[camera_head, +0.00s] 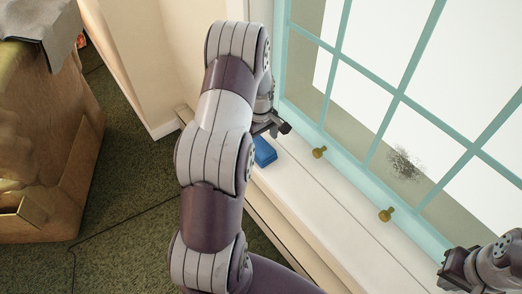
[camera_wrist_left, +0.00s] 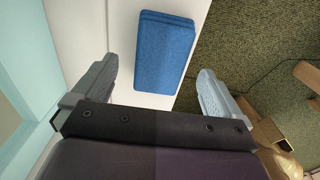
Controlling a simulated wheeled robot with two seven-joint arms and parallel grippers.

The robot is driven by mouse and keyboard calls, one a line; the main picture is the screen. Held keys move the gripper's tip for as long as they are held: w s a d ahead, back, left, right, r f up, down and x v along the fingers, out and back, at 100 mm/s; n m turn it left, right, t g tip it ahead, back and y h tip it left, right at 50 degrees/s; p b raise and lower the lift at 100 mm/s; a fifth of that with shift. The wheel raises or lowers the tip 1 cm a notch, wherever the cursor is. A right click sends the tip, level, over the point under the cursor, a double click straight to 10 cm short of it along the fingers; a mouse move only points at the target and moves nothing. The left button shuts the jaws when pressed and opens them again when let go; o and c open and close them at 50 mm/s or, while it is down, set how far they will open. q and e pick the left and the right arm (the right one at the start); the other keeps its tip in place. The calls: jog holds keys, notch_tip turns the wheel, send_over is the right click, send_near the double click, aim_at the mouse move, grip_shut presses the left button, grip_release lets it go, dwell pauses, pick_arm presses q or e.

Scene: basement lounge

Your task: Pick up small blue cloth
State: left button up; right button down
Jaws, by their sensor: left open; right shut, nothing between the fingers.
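The small blue cloth (camera_head: 264,152) is a folded, flat rectangle lying on the white window sill (camera_head: 300,200), close to its room-side edge. In the left wrist view the cloth (camera_wrist_left: 165,52) lies ahead of and between the fingers, clear of both. My left gripper (camera_head: 272,127) is open and empty, just beyond the cloth in the head view; its spread fingers also show in the left wrist view (camera_wrist_left: 157,72). My left arm hides part of the sill and floor. My right gripper (camera_head: 452,270) is shut and empty at the lower right, by the window frame.
The teal-framed window (camera_head: 400,95) borders the sill, with two brass knobs (camera_head: 319,152) (camera_head: 386,214) along its lower frame. A brown piece of furniture (camera_head: 45,140) with a grey cloth (camera_head: 45,25) on top stands at left. Green carpet (camera_head: 130,190) lies below.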

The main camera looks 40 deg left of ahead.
aim_at(260, 147)
pick_arm(q)
notch_tip(260, 147, down, 3)
jog(key=shift+s+d+f, duration=0.1)
jog(key=shift+s+d, duration=0.05)
jog(key=shift+f, duration=0.35)
jog(key=shift+r, duration=0.1)
jog(key=c, duration=1.1)
jog(key=shift+o, duration=0.2)
jog(key=r, duration=0.4)
jog(key=shift+w+d+r, duration=0.15)
jog(key=shift+w+r, duration=0.05)
jog(key=shift+r, duration=0.1)
jog(key=w+d+r, duration=0.1)
jog(key=d+r, duration=0.2)
jog(key=d, duration=0.2)
jog(key=w+d+r+p, duration=0.1)
jog(key=w+d+r, duration=0.1)
jog(key=d, duration=0.3)
jog(key=shift+w+d+r, duration=0.25)
jog(key=shift+d+r, duration=0.1)
jog(key=shift+r, duration=0.35)
